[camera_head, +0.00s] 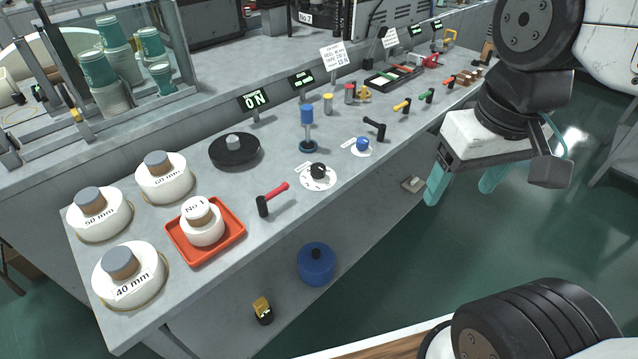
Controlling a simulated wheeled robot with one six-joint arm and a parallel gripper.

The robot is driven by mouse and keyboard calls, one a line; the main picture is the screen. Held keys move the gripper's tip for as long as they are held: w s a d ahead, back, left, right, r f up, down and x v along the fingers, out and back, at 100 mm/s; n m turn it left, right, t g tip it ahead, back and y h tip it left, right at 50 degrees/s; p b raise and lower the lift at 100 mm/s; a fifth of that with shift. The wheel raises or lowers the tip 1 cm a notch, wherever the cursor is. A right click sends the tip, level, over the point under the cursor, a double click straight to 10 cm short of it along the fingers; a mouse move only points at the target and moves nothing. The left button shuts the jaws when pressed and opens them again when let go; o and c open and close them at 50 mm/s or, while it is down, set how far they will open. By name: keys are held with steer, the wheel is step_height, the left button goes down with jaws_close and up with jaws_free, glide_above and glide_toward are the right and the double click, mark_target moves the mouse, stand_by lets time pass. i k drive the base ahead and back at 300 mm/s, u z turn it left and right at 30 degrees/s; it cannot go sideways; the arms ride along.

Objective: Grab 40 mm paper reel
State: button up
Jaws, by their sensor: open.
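The 40 mm paper reel (146,289) is a thick white roll with a brown-grey core, labelled "40 mm". It lies at the near left corner of the grey bench (212,288). My gripper (462,190), with two teal fingers, hangs open and empty at the right, beyond the bench's front edge and over the floor. It is far from the reel, with most of the bench length between them. Nothing hides the top of the reel.
A 50 mm reel (103,225) and another reel (166,186) stand behind it. A red tray (181,251) holding a white reel (203,231) is just right. A blue container (316,262) sits below.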

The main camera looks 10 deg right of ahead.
mark_target(129, 273)
steer(key=u, duration=0.1)
steer(key=k, duration=0.85)
steer(key=u, duration=1.45)
steer(key=i, duration=0.5)
